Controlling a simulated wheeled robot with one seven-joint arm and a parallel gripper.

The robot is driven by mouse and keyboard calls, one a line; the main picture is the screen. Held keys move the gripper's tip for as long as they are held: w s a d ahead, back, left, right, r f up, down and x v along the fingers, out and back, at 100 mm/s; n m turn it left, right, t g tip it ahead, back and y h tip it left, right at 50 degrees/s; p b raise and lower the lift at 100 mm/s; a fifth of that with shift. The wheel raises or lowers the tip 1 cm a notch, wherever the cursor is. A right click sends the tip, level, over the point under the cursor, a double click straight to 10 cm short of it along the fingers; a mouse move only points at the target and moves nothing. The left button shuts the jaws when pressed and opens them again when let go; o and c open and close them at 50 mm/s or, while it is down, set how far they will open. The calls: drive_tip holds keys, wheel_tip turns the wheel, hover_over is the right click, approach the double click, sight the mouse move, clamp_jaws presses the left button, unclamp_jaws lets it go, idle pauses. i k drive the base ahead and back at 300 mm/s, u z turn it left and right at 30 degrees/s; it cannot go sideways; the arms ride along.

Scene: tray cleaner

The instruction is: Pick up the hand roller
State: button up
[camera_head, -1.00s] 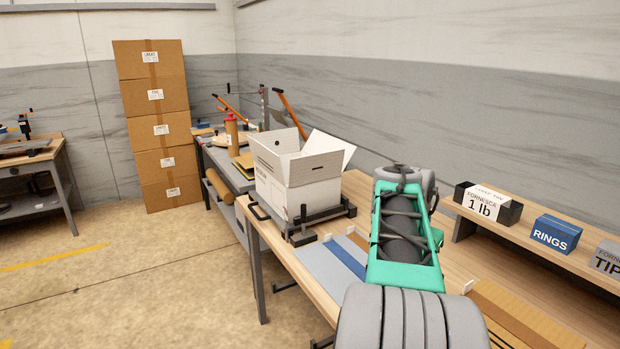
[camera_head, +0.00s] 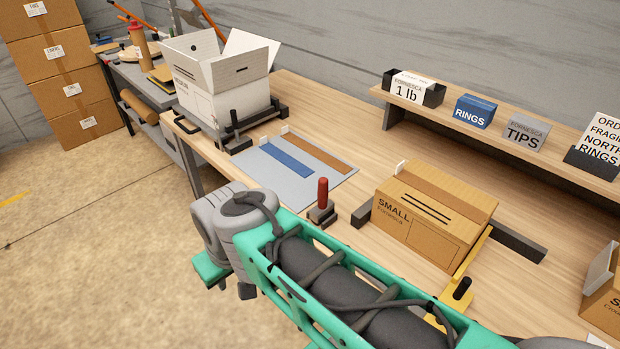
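A small tool with an upright red handle (camera_head: 322,192) stands on a dark base on the wooden bench, left of the small carton. It may be the hand roller, but I cannot tell for sure. Nothing is touching it. My green and grey arm crosses the foreground just below it, with a grey joint to its lower left. My gripper's fingers do not show in this view.
The wooden bench (camera_head: 300,100) holds an open white box (camera_head: 215,85), a grey mat (camera_head: 262,176) with blue and brown strips, and a SMALL carton (camera_head: 430,215) on a yellow-and-black fixture. A raised shelf (camera_head: 500,140) runs along the back. Open floor (camera_head: 90,220) lies left.

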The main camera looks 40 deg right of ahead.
sight(324, 208)
drive_tip(key=z, duration=1.25)
drive_tip(key=k, duration=1.15)
drive_tip(key=u, duration=0.65)
drive_tip(key=i, duration=1.25)
drive_tip(key=u, duration=0.05)
